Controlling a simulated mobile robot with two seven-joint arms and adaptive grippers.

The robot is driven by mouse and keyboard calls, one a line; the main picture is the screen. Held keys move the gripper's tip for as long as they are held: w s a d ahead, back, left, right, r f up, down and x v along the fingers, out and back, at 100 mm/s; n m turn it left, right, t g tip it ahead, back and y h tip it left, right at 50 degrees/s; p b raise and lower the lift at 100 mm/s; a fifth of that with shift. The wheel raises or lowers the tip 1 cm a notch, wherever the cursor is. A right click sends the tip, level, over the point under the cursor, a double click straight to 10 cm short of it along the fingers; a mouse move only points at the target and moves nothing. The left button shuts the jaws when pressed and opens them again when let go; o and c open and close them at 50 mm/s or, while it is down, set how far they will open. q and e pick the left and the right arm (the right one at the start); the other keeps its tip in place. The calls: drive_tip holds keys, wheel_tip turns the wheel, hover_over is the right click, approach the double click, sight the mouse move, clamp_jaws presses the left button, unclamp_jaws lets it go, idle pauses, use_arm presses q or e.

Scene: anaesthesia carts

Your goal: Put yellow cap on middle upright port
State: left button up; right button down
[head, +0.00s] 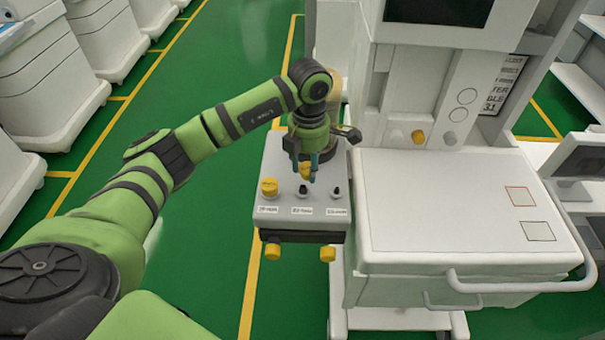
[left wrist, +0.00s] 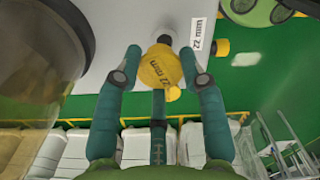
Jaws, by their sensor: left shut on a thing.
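My left gripper (head: 309,178) points down over the small grey port panel (head: 270,228) and is shut on a yellow cap (head: 306,168). The left port carries another yellow cap (head: 268,187). The dark right upright port (head: 336,192) is bare. My right gripper is not in view.
Two yellow knobs (head: 272,251) (head: 327,253) stick out under the panel's front. The white cart (head: 450,200) with a flat top and front handle (head: 520,285) stands right of the panel. Green floor (head: 220,100) is open to the left; other white carts (head: 50,80) stand beyond.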

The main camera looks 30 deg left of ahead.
sight(303, 187)
use_arm(q)
drive_tip(key=shift+s+a+f, duration=0.4)
drive_tip(key=shift+s, duration=0.15)
wheel_tip(303, 187, down, 3)
drive_tip(key=shift+f+p, duration=0.15)
drive_tip(key=shift+p, duration=0.6)
drive_tip(key=shift+f, duration=0.35)
drive_tip(key=shift+f, duration=0.2)
drive_tip(key=o, duration=0.8)
drive_tip(key=shift+r, duration=0.1)
